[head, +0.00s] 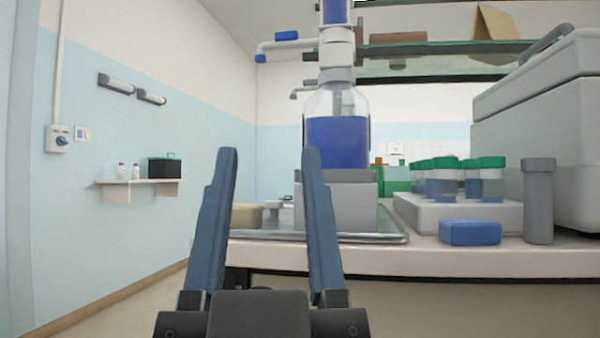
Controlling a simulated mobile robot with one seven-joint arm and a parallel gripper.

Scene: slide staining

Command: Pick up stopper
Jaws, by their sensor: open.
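My gripper (270,155) is in the foreground, pointing up and forward, with its two blue fingers wide apart and nothing between them. It is in front of the bench's left end. I cannot tell for certain which thing is the stopper. A small rounded blue block (470,232) lies at the bench's front edge, to the right of my gripper. A grey cylinder with a wider top (538,200) stands upright just right of it. A bottle of blue liquid (337,140) stands on a grey block (350,203), partly behind my right finger.
A metal tray (385,238) lies under the grey block on the white bench (420,257). A white rack (455,212) holds several green-capped jars. A large grey machine (545,120) fills the right. Glass shelves (430,62) hang above. Open floor lies left.

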